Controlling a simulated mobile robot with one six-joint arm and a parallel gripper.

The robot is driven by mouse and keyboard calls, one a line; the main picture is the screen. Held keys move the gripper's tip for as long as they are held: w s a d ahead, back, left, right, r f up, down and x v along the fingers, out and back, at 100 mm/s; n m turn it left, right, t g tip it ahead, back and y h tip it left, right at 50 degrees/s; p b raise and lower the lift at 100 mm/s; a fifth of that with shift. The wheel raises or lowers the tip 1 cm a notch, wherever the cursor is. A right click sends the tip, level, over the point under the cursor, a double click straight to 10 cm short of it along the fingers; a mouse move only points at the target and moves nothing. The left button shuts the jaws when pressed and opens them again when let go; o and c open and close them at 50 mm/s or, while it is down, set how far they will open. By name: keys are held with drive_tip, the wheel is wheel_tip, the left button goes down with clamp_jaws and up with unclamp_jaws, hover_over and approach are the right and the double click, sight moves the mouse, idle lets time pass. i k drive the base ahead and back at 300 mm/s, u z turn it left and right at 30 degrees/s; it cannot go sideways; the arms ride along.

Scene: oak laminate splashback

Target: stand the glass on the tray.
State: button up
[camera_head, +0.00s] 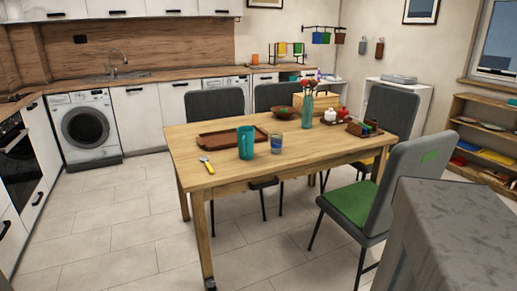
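The glass (277,144), small and bluish, stands upright on the wooden table (310,155), just right of a teal jug (245,143). The tray (218,141) is brown, flat and rimmed. It lies on the table behind and left of the jug, apart from the glass. The part of the tray that shows is bare. My gripper is not in view.
A yellow-handled utensil (207,165) lies at the table's left front. A green-seated chair (370,200) stands at the right. Floor at left is clear.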

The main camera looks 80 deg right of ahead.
sight(218, 141)
drive_tip(key=z, duration=0.85)
drive_tip(key=k, duration=0.1)
drive_tip(key=u, duration=1.9)
drive_tip(key=k, duration=1.95)
drive_tip(key=z, duration=3.65)
drive_tip(key=i, duration=0.1)
drive_tip(key=u, duration=2.15)
